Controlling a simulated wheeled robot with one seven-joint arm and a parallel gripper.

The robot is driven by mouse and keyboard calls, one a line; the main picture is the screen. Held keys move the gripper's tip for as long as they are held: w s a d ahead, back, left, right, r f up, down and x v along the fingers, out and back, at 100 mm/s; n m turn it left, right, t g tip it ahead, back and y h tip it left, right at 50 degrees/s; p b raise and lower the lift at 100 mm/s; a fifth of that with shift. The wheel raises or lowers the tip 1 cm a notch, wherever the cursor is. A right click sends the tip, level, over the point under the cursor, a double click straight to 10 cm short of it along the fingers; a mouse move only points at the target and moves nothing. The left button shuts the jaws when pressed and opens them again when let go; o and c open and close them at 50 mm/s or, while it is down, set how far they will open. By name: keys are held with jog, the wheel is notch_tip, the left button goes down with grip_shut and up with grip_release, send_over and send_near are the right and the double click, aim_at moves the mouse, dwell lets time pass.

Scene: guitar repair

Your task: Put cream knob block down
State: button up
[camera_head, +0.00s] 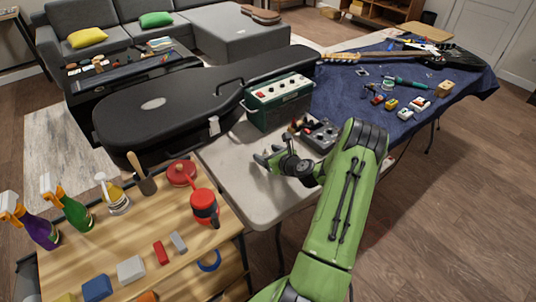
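My gripper (269,156) is at the end of my green arm, low over the pale table (262,196), left of a dark grey tray. Its dark grey fingers are small and partly overlapped by the wrist, so I cannot tell whether they are open or shut. No cream block shows clearly between them.
The grey tray (322,136) holds small dark and red parts. A green amplifier (279,102) and a black guitar case (170,118) stand behind. The blue cloth (344,102) bears several coloured blocks and a guitar. A wooden bench (130,236) with bottles is front left. The pale tabletop's front is bare.

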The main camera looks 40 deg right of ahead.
jog(key=shift+s+r, duration=0.25)
jog(key=p+v, duration=0.2)
jog(key=v, duration=0.9)
jog(key=shift+a+r, duration=0.2)
jog(key=shift+r, duration=0.05)
jog(key=w+a+r+n+g+y, duration=0.1)
jog(key=a+r+n+g+y, duration=0.3)
jog(key=a+n, duration=0.65)
jog(key=w+a+r+n+g+y, duration=0.1)
jog(key=a+r+n+g, duration=0.1)
jog(key=a+r+n, duration=0.65)
jog(key=s+a+r+n+g+h, duration=0.1)
jog(key=s+a+r+n, duration=0.3)
jog(key=s+n, duration=0.5)
jog(key=s+a+r+n+h, duration=0.2)
jog(key=s+a+r+n, duration=0.2)
jog(key=s+a+n, duration=0.3)
jog(key=shift+s+a+n+g, duration=0.25)
jog(key=shift+s+n+g, duration=0.15)
jog(key=shift+s+n, duration=0.65)
